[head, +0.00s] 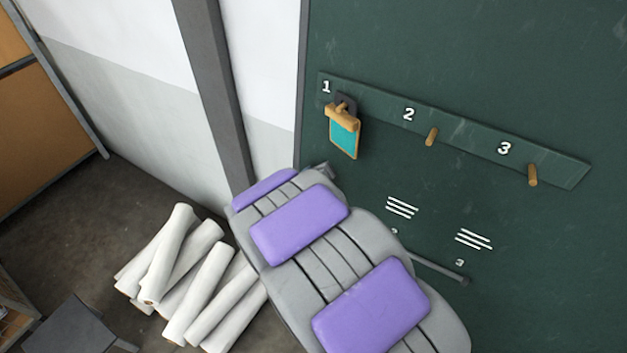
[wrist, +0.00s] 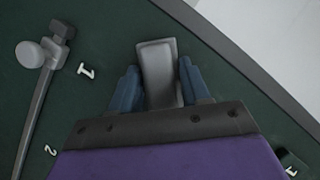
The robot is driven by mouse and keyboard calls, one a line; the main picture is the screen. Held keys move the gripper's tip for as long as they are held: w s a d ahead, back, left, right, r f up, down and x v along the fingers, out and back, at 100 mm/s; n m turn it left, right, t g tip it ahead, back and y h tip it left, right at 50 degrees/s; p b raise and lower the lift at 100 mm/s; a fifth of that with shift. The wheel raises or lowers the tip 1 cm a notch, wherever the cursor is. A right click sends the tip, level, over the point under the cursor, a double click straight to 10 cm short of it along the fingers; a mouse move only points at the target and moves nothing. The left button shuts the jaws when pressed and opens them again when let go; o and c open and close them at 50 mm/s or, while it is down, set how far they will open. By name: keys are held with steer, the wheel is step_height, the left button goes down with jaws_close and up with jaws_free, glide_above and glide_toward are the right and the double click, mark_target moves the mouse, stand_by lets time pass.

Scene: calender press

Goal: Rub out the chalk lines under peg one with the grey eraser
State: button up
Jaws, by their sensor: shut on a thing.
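My gripper (wrist: 158,84) has blue fingers shut on the grey eraser (wrist: 158,62), seen in the wrist view against the dark green board. I cannot tell whether the eraser touches the board. A small white 1 (wrist: 87,70) is beside it on the board. No chalk lines show around the eraser; what lies under it is hidden. In the head view, peg one (head: 341,106) carries a teal tag (head: 344,137). My grey and purple arm hides the board below it and my gripper. Chalk lines show under peg two (head: 402,207) and peg three (head: 473,239).
A grey rail (head: 438,269) runs along the board below the chalk lines; its knobbed end (wrist: 30,54) shows in the wrist view. Pegs two (head: 432,137) and three (head: 533,176) are bare. White rolls (head: 197,285) lie on the floor at left. A grey post (head: 216,95) stands left of the board.

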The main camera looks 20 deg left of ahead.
steer(key=shift+d+b, duration=0.75)
steer(key=shift+d, duration=0.05)
steer(key=d+b, duration=0.2)
steer(key=d, duration=0.1)
steer(key=shift+s+d, duration=0.1)
steer(key=shift+s, duration=0.1)
steer(key=shift+s+d+r+b, duration=0.1)
steer(key=shift+d+b, duration=1.3)
steer(key=shift+d, duration=0.9)
steer(key=shift+s+d+r, duration=0.1)
steer(key=shift+d, duration=0.25)
